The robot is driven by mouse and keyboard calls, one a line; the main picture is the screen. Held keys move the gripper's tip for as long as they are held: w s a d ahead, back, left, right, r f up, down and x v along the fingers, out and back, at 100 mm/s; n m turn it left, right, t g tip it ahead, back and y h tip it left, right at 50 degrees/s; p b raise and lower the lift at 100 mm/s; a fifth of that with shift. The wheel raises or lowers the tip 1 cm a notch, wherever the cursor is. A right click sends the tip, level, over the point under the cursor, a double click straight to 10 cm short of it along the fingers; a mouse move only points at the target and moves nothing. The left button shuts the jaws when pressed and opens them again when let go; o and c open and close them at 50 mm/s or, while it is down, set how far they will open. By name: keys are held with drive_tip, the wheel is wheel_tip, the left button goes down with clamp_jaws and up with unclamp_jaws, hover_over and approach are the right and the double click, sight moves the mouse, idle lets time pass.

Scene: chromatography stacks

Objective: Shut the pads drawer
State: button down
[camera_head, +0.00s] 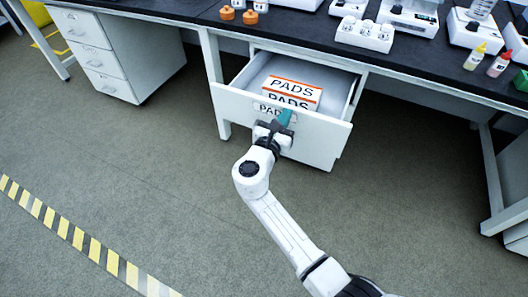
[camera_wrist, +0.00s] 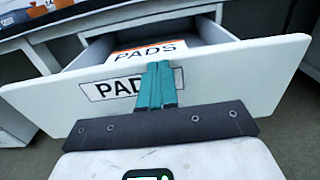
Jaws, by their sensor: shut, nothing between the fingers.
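The pads drawer (camera_head: 320,141) is pulled open under the black-topped bench, and its white front carries a PADS label. In the wrist view the drawer front (camera_wrist: 235,75) spans the picture, with the label (camera_wrist: 103,90) partly hidden. A white and orange PADS box (camera_head: 293,88) lies inside the drawer; it also shows in the wrist view (camera_wrist: 150,52). My gripper (camera_head: 285,117) is at the drawer front, over its label. Its teal fingers (camera_wrist: 158,75) are shut together, empty, pointing at the front near its upper edge. I cannot tell whether they touch it.
A white drawer cabinet (camera_head: 100,58) stands under the bench at left. The benchtop (camera_head: 300,28) holds orange items, white instruments and small bottles (camera_head: 475,55). A bench leg (camera_head: 213,85) stands left of the drawer. The floor in front is clear, with yellow striped tape (camera_head: 78,237).

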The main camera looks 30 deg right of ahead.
drive_tip(key=b+x, duration=1.1)
drive_tip(key=x, duration=1.5)
drive_tip(key=shift+a+r, duration=0.1)
drive_tip(key=shift+r, duration=0.1)
drive_tip(key=shift+s+a, duration=0.1)
drive_tip(key=shift+s, duration=0.15)
drive_tip(key=p+v, duration=0.2)
drive_tip(key=v, duration=0.2)
drive_tip(key=p+v, duration=0.2)
drive_tip(key=v, duration=0.3)
drive_tip(key=p+v, duration=0.2)
drive_tip(key=v, duration=0.2)
drive_tip(key=shift+s+a+f, duration=0.15)
drive_tip(key=shift+a+f, duration=0.15)
drive_tip(key=shift+a, duration=0.05)
